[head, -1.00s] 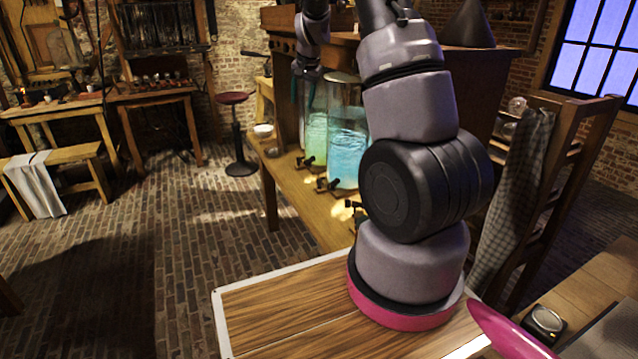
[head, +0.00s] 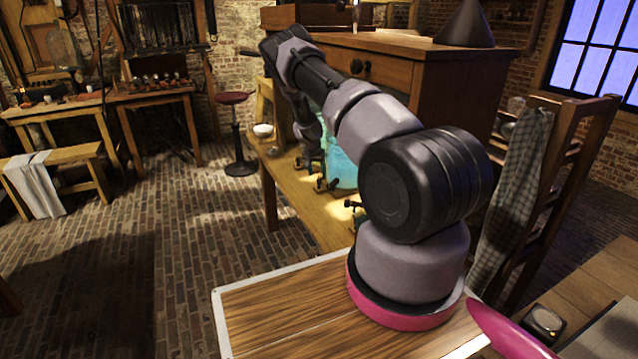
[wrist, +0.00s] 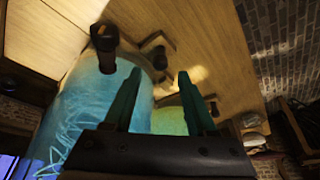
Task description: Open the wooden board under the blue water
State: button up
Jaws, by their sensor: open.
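The jar of blue water (head: 343,172) stands on the wooden table, mostly hidden behind my arm in the head view. It fills the left of the wrist view (wrist: 85,115). A dark tap with a wooden piece (head: 325,185) sits at its foot; in the wrist view a dark fitting (wrist: 105,45) overlaps the jar and another dark fitting (wrist: 155,52) lies farther right. I cannot make out a separate wooden board. My gripper (wrist: 158,85) is open and empty, its two green fingers pointing towards the jar bases. A green jar (wrist: 169,119) shows partly behind the fingers.
The wooden table (head: 292,196) bears the jars and another dark fitting (head: 352,204). A wooden cabinet (head: 440,85) rises behind. A chair with a checked cloth (head: 515,180) stands at right. The brick floor at left is clear around a red stool (head: 236,140).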

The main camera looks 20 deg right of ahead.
aim_at(319, 179)
jog(key=x, duration=0.6)
jog(key=shift+w+f, duration=0.1)
jog(key=shift+f, duration=0.3)
grip_shut()
dwell(1.0)
